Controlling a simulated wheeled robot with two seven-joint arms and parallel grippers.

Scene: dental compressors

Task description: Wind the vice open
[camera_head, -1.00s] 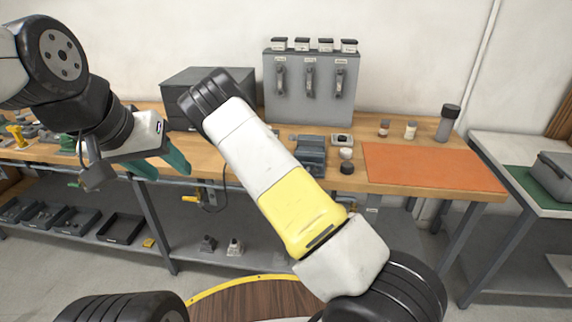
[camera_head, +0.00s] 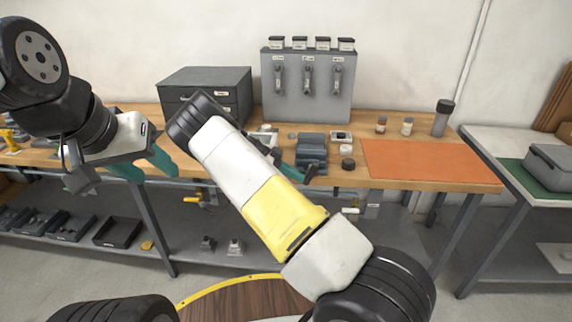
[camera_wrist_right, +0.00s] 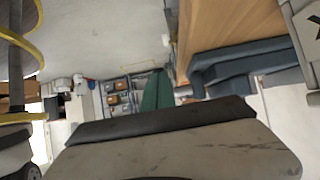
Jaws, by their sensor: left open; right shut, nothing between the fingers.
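The blue-grey vice (camera_head: 312,150) is mounted near the front edge of the wooden bench, right of my right forearm. It also shows large in the right wrist view (camera_wrist_right: 225,68), beside the bench edge. My right gripper (camera_head: 278,157) is partly hidden behind the forearm, its teal fingers just left of the vice. In the wrist view, the right gripper's teal fingers (camera_wrist_right: 158,92) are together and empty, left of the vice. I cannot tell whether they touch its handle. My left gripper (camera_head: 152,168) is open and empty, in front of the bench at left, far from the vice.
A grey drawer cabinet (camera_head: 205,92) and a grey panel with handpieces (camera_head: 308,86) stand at the back. An orange mat (camera_head: 425,163) lies clear on the right. A black round piece (camera_head: 348,164) sits right of the vice. Trays (camera_head: 118,230) are on the lower shelf.

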